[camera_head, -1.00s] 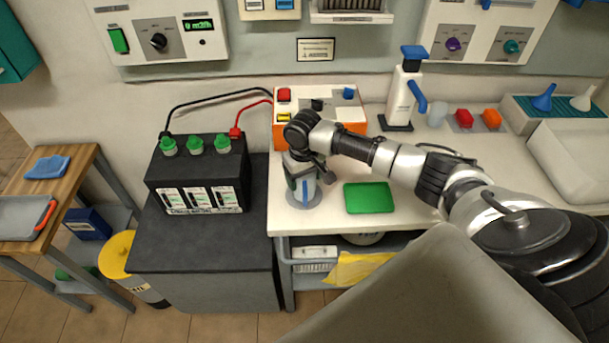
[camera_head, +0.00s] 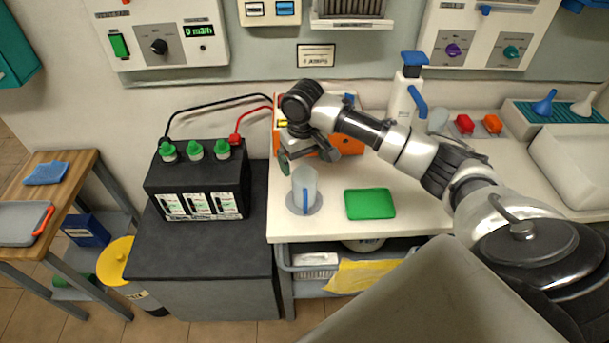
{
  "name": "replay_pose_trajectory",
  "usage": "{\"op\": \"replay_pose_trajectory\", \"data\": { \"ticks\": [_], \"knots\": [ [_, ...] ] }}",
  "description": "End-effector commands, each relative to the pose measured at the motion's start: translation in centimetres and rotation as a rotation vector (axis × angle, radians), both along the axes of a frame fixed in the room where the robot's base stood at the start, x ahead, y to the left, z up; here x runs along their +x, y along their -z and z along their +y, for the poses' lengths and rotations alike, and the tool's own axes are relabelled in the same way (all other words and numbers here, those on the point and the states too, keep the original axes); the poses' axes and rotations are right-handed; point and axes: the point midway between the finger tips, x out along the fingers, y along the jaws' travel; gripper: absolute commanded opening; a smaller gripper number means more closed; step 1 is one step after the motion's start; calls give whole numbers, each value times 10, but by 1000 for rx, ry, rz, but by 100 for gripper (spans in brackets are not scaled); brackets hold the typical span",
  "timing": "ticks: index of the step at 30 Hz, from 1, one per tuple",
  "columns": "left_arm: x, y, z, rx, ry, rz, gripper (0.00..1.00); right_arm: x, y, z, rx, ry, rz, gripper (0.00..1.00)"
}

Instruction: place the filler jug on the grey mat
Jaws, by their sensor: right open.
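The filler jug (camera_head: 303,184), pale and translucent with a blue handle, stands upright on the round grey mat (camera_head: 317,208) on the white worktop. The mat's rim shows around its base. My right gripper (camera_head: 301,163) is open, above and behind the jug at its upper edge, and does not hold it. The arm comes in from the right. My left gripper is not in view.
A green tray (camera_head: 370,204) lies right of the mat. A black battery with green caps (camera_head: 197,180) stands on a dark cabinet to the left. An orange charger (camera_head: 350,143) stands behind my gripper. A white dispenser with a blue top (camera_head: 405,95) is at the back.

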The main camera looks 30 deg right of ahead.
Motion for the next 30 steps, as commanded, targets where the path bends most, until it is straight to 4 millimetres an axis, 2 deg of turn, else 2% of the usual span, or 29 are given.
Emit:
{"op": "replay_pose_trajectory", "data": {
  "ticks": [3,9,30],
  "knots": [
    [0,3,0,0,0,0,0,1,-19,1,2,0,-2,95],
    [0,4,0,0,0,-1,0,0,-35,1,0,0,0,95],
    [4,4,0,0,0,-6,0,0,-36,1,0,0,1,95]
  ]
}}
